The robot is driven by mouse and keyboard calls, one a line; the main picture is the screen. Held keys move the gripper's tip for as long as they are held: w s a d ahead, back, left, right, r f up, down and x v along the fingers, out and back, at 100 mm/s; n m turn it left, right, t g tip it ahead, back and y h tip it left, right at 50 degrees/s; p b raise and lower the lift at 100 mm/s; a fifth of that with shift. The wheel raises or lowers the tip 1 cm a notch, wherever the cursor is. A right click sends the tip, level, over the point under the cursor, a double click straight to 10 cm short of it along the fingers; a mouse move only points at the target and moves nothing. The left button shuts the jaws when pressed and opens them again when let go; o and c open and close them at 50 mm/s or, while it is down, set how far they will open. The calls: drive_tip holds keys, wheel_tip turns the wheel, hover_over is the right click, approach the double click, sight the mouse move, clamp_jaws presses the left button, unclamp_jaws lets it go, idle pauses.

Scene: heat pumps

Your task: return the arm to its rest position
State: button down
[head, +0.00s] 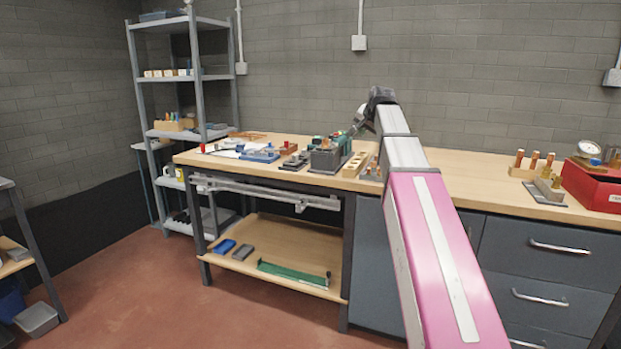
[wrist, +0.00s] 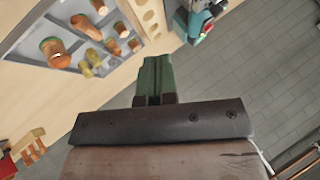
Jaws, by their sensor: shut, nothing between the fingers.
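My arm (head: 429,250), with pink and silver links, reaches over the workbench (head: 480,180) from the lower right of the head view. Its dark wrist (head: 381,97) is bent above the middle of the bench. My gripper (wrist: 154,72) shows in the wrist view as two green fingers lying together, with nothing seen between them. In the head view the fingers are small and hard to make out among the parts behind the wrist. The gripper appears to be above the bench, apart from the things on it.
A grey tray of copper fittings (wrist: 60,28) and a teal device (wrist: 199,22) show near the gripper in the wrist view. A dark green-grey block (head: 326,160) stands below the wrist. A red box (head: 590,187) sits at right. A grey shelf (head: 168,78) stands left; floor (head: 130,290) is clear.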

drive_tip(key=s+f+n+g, duration=0.15)
drive_tip(key=s+f, duration=0.25)
drive_tip(key=f, duration=0.6)
drive_tip(key=s+f+n+g+h, duration=0.15)
drive_tip(key=s+f, duration=0.25)
drive_tip(key=f, duration=0.7)
drive_tip(key=s+f+g+y, duration=0.15)
drive_tip(key=s+f, duration=0.25)
drive_tip(key=f, duration=0.6)
drive_tip(key=s+f+n+g+h, duration=0.2)
drive_tip(key=s+f+n+g, duration=0.1)
drive_tip(key=s+f, duration=1.7)
drive_tip(key=shift+a+f+g, duration=0.25)
drive_tip(key=shift+f+g, duration=0.15)
drive_tip(key=shift+g, duration=0.25)
